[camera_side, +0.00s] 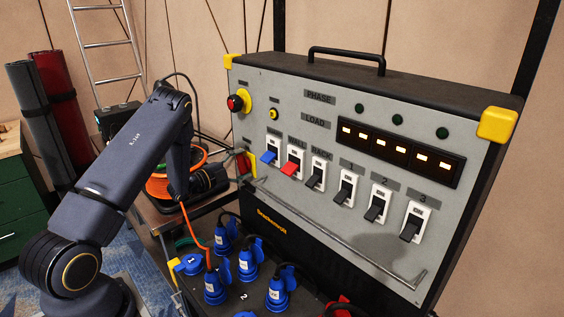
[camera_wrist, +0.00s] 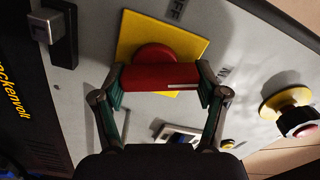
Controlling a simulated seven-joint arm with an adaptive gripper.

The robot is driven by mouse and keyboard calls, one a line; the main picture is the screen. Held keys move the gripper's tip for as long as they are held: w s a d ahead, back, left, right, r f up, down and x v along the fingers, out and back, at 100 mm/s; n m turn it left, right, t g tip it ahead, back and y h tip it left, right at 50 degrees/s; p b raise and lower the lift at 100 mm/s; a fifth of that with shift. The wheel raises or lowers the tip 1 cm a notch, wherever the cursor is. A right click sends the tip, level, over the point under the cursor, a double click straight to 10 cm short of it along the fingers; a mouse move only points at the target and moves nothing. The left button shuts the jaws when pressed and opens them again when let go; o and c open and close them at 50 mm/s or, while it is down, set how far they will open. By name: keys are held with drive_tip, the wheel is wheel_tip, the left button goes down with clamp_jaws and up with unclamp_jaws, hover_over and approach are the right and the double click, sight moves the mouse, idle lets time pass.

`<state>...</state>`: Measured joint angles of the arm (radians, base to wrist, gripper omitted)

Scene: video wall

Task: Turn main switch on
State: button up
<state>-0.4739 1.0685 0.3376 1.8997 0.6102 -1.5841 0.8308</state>
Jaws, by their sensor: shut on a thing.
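The main switch is a red bar handle (camera_wrist: 150,78) with a white line toward its right end, on a round red hub over a yellow plate (camera_wrist: 128,35) in the wrist view. My gripper (camera_wrist: 165,88) is shut on the handle, one finger at each end. Lettering that looks like OFF (camera_wrist: 176,10) stands above the plate; another label (camera_wrist: 225,74), partly hidden, stands to the right. In the side view the switch's yellow plate (camera_side: 251,173) shows at the grey panel's lower left edge, mostly hidden by my gripper (camera_side: 232,163).
A row of rocker switches (camera_side: 345,188), blue and red ones at the left, runs right of the main switch. A red emergency button (camera_side: 236,103) sits above. A metal rail (camera_side: 340,238) crosses below. Blue plugs with cables (camera_side: 249,262) stand in front, and an orange cable reel (camera_side: 180,185) lies behind my arm.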

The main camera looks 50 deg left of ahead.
drive_tip(key=shift+f+m, duration=0.1)
drive_tip(key=shift+m, duration=2.1)
drive_tip(key=o, duration=1.2)
drive_tip(key=shift+d, duration=0.1)
drive_tip(key=shift+c, duration=0.2)
drive_tip(key=s, duration=1.2)
